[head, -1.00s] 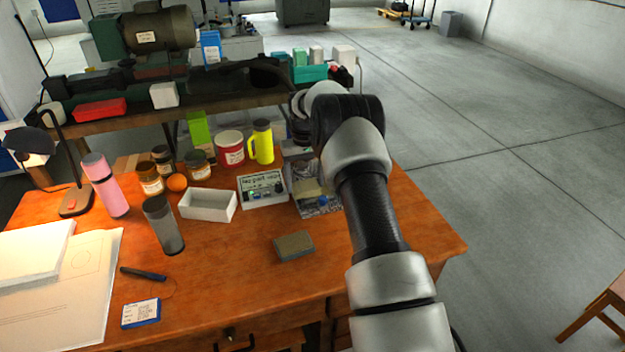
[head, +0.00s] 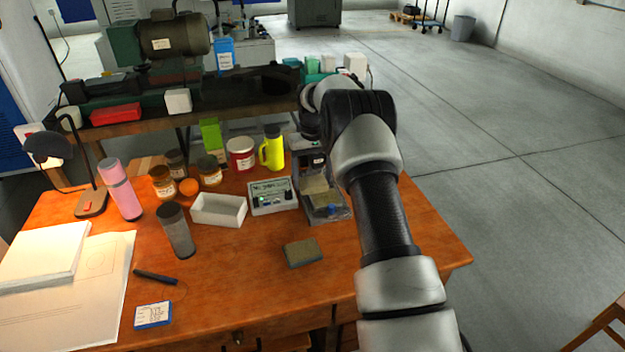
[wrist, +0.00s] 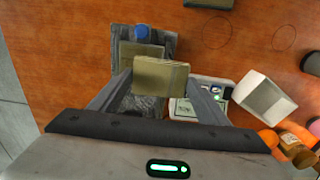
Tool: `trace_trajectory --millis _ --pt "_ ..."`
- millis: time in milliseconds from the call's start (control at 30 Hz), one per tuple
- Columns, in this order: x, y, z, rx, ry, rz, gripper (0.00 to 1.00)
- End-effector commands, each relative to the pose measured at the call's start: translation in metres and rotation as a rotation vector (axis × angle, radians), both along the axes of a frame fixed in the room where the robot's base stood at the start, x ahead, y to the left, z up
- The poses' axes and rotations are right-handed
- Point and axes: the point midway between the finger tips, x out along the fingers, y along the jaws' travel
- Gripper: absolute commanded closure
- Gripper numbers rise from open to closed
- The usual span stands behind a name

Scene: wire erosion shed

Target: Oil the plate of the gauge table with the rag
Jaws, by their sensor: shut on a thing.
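My gripper (wrist: 158,92) is shut on a folded olive-tan rag (wrist: 160,76), seen in the wrist view. The gauge table (wrist: 166,44), a dark grey stand with a blue knob (wrist: 141,32), lies under the rag in that view. A tan patch, apparently its plate (wrist: 140,49), shows just beyond the rag; the rag hides part of the stand. I cannot tell whether rag and plate touch. In the head view the gauge table (head: 340,214) stands at the right of the bench, with its blue knob toward the front.
A control box (head: 273,203) and white open tray (head: 218,222) stand left of the gauge table. Jars, a red tin (head: 241,160) and a yellow flask (head: 272,152) stand behind. A tan-topped block (head: 303,252) lies in front, with bare bench around it.

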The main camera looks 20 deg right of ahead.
Motion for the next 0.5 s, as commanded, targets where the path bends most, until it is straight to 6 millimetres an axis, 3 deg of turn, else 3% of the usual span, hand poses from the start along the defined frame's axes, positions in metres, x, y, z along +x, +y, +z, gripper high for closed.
trace_trajectory --millis 67,500 --pt "0.0002 0.0 0.0084 0.0 -0.001 0.0 0.48" --pt "0.0002 -0.0002 0.0145 -0.001 -0.001 0.0 0.48"
